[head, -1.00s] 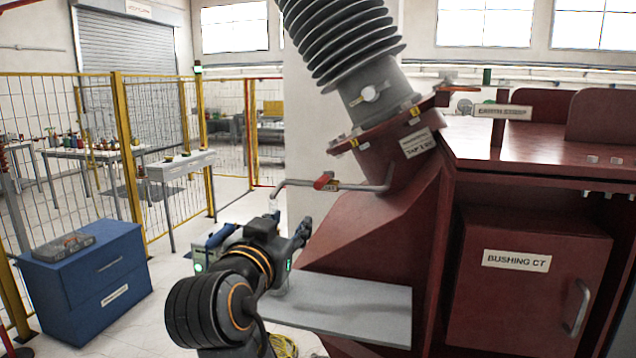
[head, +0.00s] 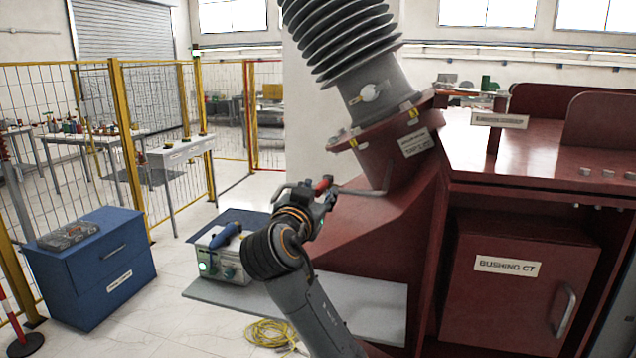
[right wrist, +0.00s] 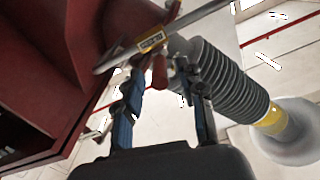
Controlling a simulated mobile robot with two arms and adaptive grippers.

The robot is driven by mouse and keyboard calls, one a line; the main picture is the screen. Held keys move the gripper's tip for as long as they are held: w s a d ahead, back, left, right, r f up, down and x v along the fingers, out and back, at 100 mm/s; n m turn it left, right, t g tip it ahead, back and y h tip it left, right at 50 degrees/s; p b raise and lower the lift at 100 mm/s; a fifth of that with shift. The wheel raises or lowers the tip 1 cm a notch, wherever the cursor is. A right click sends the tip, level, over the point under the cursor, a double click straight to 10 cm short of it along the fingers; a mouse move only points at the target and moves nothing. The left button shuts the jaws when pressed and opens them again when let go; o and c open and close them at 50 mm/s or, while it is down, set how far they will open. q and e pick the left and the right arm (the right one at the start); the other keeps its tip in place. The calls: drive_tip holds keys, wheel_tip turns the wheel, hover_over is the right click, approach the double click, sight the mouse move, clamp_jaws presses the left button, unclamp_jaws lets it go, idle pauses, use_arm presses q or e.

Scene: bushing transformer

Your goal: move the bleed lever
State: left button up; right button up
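The bleed lever (head: 322,186) is a small red handle on a thin grey pipe (head: 362,191) that comes out of the dark red bushing turret. In the right wrist view the red lever (right wrist: 160,70) hangs by a yellow tag (right wrist: 151,42) on the pipe. My right gripper (head: 318,196) is at the lever, partly covering it in the head view. In the right wrist view its two blue-lined fingers (right wrist: 165,95) stand apart, with the lever between their tips and gaps visible beside it. My left gripper is not in view.
The dark red transformer tank (head: 520,300) stands to the right. A blue cabinet (head: 90,270), yellow-framed fencing and a yellow cable coil (head: 270,334) are to the left and below.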

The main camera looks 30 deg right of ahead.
drive_tip(key=shift+w+d, duration=0.2)
clamp_jaws()
idle(0.3)
